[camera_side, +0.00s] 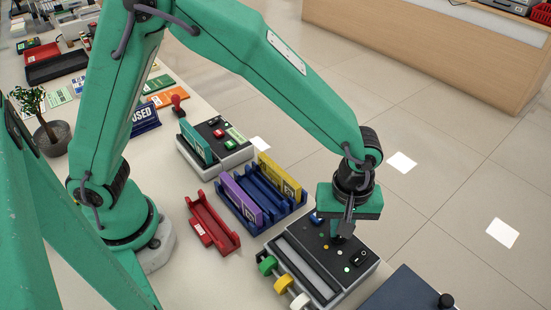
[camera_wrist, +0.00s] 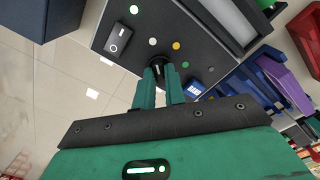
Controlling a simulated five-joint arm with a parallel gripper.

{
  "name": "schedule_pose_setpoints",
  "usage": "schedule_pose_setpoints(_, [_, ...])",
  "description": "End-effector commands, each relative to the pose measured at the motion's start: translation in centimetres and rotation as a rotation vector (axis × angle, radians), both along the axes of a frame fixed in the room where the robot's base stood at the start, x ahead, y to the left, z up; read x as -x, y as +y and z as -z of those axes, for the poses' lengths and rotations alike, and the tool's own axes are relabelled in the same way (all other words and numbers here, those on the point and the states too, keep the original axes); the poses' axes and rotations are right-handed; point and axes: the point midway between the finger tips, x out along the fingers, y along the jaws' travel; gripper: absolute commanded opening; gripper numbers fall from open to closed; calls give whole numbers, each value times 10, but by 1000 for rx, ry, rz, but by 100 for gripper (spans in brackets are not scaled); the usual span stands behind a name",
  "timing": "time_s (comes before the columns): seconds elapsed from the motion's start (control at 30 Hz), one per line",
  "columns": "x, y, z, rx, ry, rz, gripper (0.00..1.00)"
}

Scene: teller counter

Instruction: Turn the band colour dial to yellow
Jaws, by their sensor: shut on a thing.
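The band colour dial (camera_wrist: 157,61) is a small black knob on the dark top panel of a grey machine (camera_side: 312,262). My gripper (camera_wrist: 163,73) points down at the panel, its two green fingers shut on the dial. In the side view my gripper (camera_side: 343,231) hides the dial. Coloured dots sit around the dial: a yellow dot (camera_wrist: 176,46), a white dot (camera_wrist: 151,41) and others. I cannot make out which dot the dial points to.
A black rocker switch (camera_wrist: 118,36) is on the same panel. Green, yellow and white rolls (camera_side: 283,283) stick out at the machine's front. A blue tray (camera_side: 282,214) with purple and yellow bundles and a red tray (camera_side: 212,225) stand to the left. A dark box (camera_side: 405,291) is at right.

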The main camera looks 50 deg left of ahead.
Motion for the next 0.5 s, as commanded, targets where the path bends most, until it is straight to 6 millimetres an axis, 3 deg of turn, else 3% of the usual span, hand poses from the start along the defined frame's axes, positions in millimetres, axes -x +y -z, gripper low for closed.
schedule_pose_setpoints(0.5, [0,0,0,-1,1,307,0])
